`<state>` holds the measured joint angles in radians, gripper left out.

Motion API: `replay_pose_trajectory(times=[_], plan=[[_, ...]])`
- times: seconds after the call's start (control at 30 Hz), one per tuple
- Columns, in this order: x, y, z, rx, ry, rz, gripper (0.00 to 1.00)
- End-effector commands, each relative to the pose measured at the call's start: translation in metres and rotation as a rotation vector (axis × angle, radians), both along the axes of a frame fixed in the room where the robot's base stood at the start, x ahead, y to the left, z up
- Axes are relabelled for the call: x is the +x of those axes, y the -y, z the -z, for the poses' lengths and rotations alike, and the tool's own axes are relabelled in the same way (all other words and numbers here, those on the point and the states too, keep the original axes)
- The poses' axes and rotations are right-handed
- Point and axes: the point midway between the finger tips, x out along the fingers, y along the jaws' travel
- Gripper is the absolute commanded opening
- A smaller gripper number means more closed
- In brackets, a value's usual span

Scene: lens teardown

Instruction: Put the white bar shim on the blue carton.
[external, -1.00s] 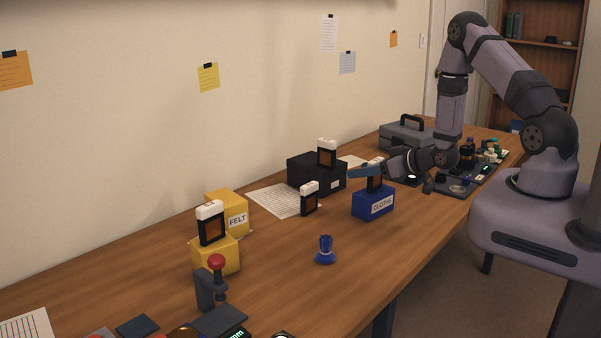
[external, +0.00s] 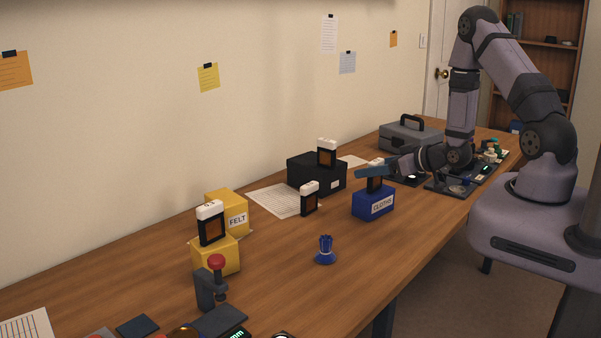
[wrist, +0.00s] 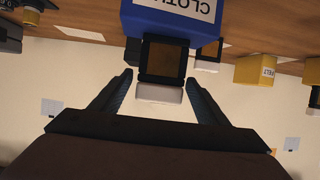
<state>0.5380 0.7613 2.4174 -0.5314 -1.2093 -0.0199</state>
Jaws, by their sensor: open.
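The blue carton (external: 373,205), labelled CLOTHS, stands on the table. An upright black-framed piece with an amber window (wrist: 163,60) stands on it, with a white bar (wrist: 159,93) along its top; I take this bar to be the white bar shim. The wrist view is upside down and also shows the blue carton (wrist: 172,22). My gripper (wrist: 160,80) is open, one finger on each side of the white bar, with visible gaps. In the external view my gripper (external: 374,171) partly hides the piece.
Similar white-topped pieces stand on the black box (external: 327,153), the table (external: 310,199) and the front yellow box (external: 211,223). A blue stand (external: 325,250) is in front of the carton. A grey case (external: 408,137) and small parts lie behind. The front-right table is clear.

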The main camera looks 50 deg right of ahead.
Motion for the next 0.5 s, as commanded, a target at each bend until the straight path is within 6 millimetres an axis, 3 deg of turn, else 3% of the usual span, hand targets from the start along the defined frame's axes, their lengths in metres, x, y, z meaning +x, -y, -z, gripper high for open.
replay_pose_trajectory(times=[0.3, 0.5], plan=[[-0.038, 0.001, -0.016, -0.001, 0.001, 0.003, 0.68], [-0.046, 0.000, -0.023, 0.000, -0.004, -0.001, 0.68]])
